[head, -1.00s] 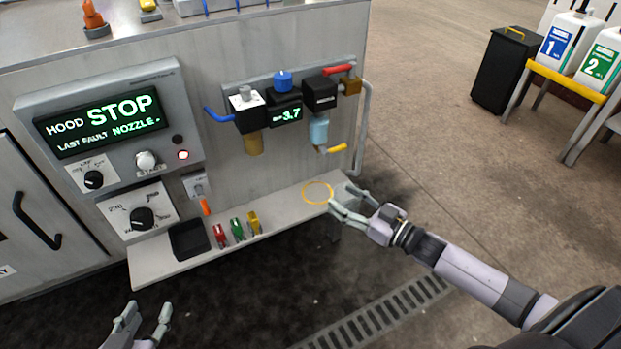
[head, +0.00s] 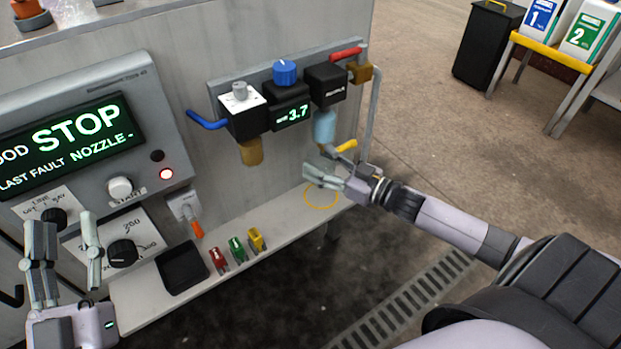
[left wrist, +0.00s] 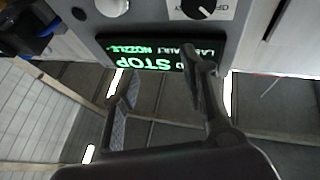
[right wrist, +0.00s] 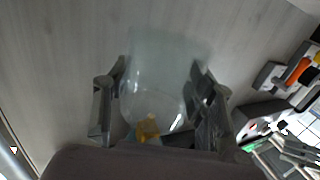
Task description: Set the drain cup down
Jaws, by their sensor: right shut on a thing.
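My right gripper (head: 322,174) is above the far right of the ledge, just below the pale blue filter bowl (head: 324,127) and the yellow drain lever (head: 346,146). In the right wrist view, its fingers (right wrist: 160,105) are shut on a clear, translucent drain cup (right wrist: 165,75). The cup is hard to make out in the head view. A yellow ring (head: 321,207) marks a spot on the ledge (head: 285,218) just below this gripper. My left gripper (head: 66,250) is open and empty in front of the control panel; it also shows in the left wrist view (left wrist: 160,85).
A black tray (head: 182,268) and red, green and yellow clips (head: 237,249) lie on the ledge left of the ring. An orange plug (head: 196,229) hangs above them. A metal pipe (head: 373,120) runs down beside the valves. The ledge around the ring looks clear.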

